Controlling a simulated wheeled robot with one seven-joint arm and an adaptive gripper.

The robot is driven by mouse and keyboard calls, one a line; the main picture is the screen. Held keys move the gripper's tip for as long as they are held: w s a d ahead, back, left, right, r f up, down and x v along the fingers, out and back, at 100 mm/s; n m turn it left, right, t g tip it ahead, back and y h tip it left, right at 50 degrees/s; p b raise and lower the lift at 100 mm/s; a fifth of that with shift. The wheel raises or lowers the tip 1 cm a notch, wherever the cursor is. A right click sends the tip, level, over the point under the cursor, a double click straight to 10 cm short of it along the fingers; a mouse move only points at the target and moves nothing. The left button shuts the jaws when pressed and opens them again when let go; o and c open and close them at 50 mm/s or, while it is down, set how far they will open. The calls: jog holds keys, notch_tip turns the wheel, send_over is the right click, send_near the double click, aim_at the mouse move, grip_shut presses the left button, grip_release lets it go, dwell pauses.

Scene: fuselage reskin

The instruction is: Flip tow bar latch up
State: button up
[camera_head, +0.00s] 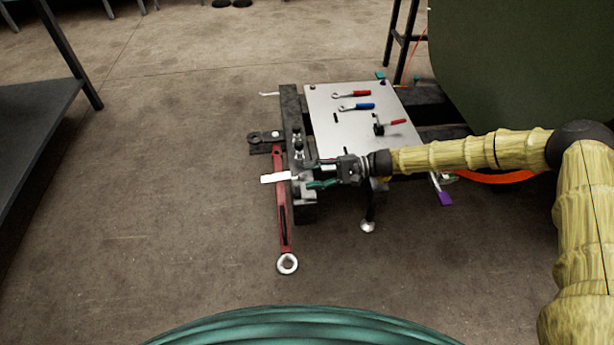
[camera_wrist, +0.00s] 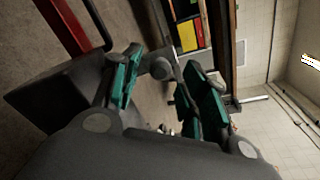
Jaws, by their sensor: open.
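The red tow bar (camera_head: 283,215) lies on the floor side of a low cart and ends in a metal ring; a red bar also shows in the wrist view (camera_wrist: 72,22). A flat white tab (camera_head: 275,178) crosses the bar near its upper part; I cannot tell whether it is the latch. My gripper (camera_head: 312,176) is at the cart's left edge, just right of this tab. Its teal fingers are apart in the wrist view (camera_wrist: 162,92). A grey rounded knob (camera_wrist: 161,68) shows between or just beyond the fingertips; contact is unclear. The gripper hides part of the hitch.
The cart's pale top plate (camera_head: 340,115) bears a red-handled wrench (camera_head: 358,93), a blue-handled wrench (camera_head: 362,107) and a red-handled clamp-like tool (camera_head: 396,122). A dark table (camera_head: 40,110) stands at left. A large green body (camera_head: 530,60) is at right. Floor left of the cart is clear.

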jog(key=v, duration=1)
jog(key=shift+f, duration=0.1)
